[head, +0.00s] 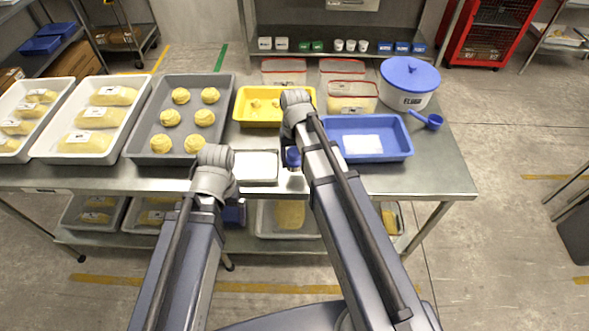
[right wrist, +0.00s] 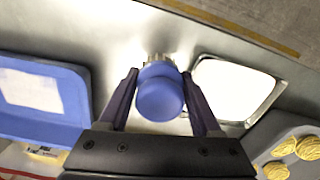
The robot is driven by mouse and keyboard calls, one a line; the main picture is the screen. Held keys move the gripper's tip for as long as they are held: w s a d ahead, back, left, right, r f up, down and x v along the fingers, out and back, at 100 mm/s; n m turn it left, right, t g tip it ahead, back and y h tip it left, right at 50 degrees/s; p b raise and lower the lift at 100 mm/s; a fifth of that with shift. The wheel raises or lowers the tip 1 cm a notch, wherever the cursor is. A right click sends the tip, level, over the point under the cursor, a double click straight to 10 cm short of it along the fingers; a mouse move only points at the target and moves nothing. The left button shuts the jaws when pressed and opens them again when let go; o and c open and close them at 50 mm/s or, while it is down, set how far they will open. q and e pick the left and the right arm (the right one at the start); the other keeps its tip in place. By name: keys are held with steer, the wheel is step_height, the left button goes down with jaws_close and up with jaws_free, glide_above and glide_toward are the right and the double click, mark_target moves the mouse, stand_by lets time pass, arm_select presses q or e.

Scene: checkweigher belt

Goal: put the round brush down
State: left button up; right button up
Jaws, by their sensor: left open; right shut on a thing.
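The round brush (right wrist: 160,92) has a blue rounded handle end, seen nearly end-on in the right wrist view. My right gripper (right wrist: 158,82) is shut on it, with one dark finger on each side. In the head view the blue brush (head: 292,157) is over the steel table (head: 440,178), between the small white tray and the blue tray. Its lower end is hidden, so I cannot tell whether it touches the table. My left gripper is at the table's front, below the grey joint of its arm; its fingers are mostly hidden, and no held thing shows.
The small white tray (head: 256,181) lies left of the brush, the blue tray (head: 384,155) right of it. A flour tub (head: 410,98) and blue scoop (head: 434,122) are at back right. The table's front right is bare.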

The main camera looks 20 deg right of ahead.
mark_target(295, 167)
steer(key=shift+f+b, duration=1.65)
steer(key=shift+f, duration=0.15)
steer(key=shift+f, duration=0.2)
steer(key=o, duration=1)
steer(key=shift+o, duration=0.2)
steer(key=shift+r, duration=0.2)
step_height(295, 167, up, 12)
steer(key=p, duration=1.2)
steer(key=shift+f, duration=0.15)
step_height(295, 167, down, 12)
steer(key=b, duration=1.2)
